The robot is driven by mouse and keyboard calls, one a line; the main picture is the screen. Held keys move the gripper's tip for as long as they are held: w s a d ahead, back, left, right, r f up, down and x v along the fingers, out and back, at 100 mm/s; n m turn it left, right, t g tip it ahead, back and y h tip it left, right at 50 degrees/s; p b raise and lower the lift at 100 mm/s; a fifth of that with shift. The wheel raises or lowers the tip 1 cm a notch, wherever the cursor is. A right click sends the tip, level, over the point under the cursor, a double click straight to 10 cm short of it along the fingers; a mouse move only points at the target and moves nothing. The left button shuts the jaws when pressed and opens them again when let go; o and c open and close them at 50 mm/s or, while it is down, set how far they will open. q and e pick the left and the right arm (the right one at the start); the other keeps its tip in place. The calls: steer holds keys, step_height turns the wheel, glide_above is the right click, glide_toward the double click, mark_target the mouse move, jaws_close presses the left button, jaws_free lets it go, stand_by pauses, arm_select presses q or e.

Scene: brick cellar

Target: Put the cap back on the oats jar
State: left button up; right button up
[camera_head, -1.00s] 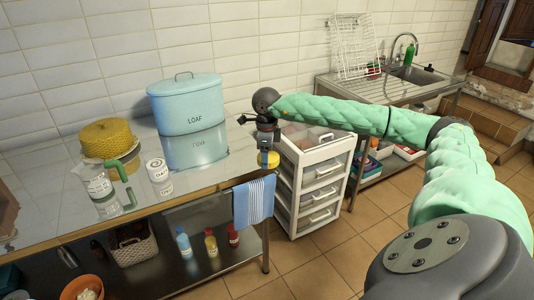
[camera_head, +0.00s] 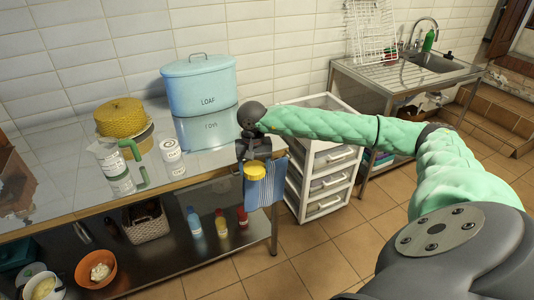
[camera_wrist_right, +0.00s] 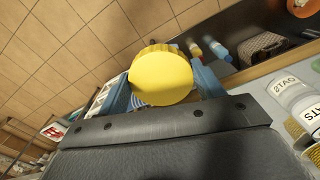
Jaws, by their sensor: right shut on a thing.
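The yellow cap (camera_head: 255,171) is held in my right gripper (camera_head: 254,160), in front of the table's edge and the hanging blue towel. In the right wrist view the cap (camera_wrist_right: 161,78) shows as a ribbed yellow disc, its flat face towards the camera. The oats jar (camera_head: 170,151) is a small white labelled jar standing on the shiny tabletop, left of my right gripper and apart from it. Its lettering shows partly on the jar at the right edge of the right wrist view (camera_wrist_right: 308,112). My left gripper is out of view.
A blue loaf bin (camera_head: 199,88) stands behind the jar. A jug with a green handle (camera_head: 113,163) and a yellow woven cover (camera_head: 119,117) are to its left. A white drawer unit (camera_head: 328,172) stands right of the table. Bottles and bowls fill the lower shelf.

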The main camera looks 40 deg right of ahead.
steer(key=s+a+f+n, duration=0.1)
steer(key=a+f+n, duration=0.1)
steer(key=a, duration=0.9)
steer(key=s+a+f+n, duration=0.1)
steer(key=a+f+n, duration=0.2)
steer(key=a, duration=0.8)
steer(key=shift+s+a+n, duration=0.15)
steer(key=shift+n, duration=0.35)
